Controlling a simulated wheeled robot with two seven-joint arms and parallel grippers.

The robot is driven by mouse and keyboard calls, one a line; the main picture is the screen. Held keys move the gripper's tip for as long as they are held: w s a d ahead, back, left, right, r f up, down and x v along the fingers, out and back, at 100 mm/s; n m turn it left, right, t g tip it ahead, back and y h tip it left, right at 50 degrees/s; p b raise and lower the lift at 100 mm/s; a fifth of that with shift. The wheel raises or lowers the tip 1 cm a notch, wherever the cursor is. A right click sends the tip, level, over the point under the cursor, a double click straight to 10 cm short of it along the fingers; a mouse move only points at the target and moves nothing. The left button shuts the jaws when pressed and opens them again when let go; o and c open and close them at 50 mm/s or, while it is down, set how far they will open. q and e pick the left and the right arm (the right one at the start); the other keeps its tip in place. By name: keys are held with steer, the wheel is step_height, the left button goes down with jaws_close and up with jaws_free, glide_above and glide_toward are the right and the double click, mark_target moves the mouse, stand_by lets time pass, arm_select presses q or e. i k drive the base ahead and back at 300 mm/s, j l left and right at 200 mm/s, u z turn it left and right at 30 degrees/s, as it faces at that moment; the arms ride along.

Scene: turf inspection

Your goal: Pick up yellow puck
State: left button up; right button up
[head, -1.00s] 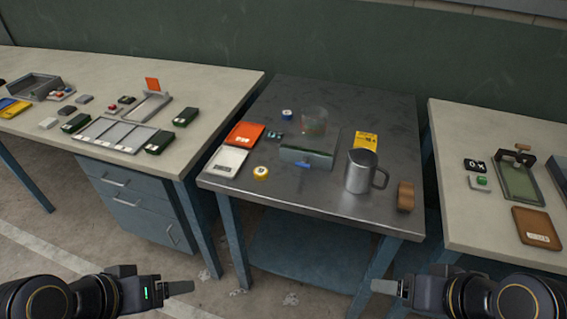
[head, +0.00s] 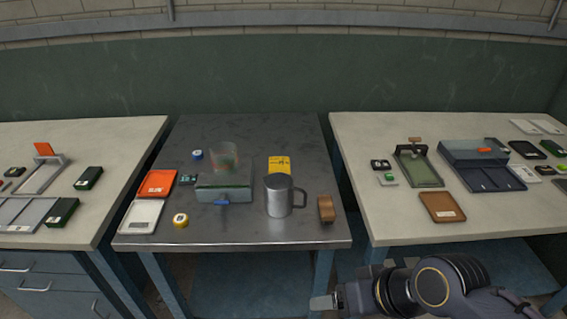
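The yellow puck (head: 180,220), with a white top, sits on the dark metal table (head: 270,232) near its front left, just right of a white scale-like device. Nothing covers it. My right gripper (head: 322,303) is low in the view, in front of the table and well to the right of the puck. Its fingers are seen edge-on, so whether they are apart cannot be told. Nothing is visible in it. My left gripper is out of view.
Around the puck are the white device (head: 142,217), an orange-red pad (head: 158,183), a grey box (head: 224,190) with a clear cup (head: 223,157), and a blue puck (head: 197,155). A metal mug (head: 279,197) and brown block (head: 326,209) stand to the right. Pale tables flank this one.

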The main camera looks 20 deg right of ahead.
mark_target(181, 221)
steer(key=i+l, duration=0.1)
steer(key=i+l+u, duration=0.1)
steer(key=u, duration=0.25)
steer(key=i+l+u, duration=0.2)
steer(key=u, duration=0.15)
steer(key=i+l+u, duration=0.2)
steer(key=u, duration=0.75)
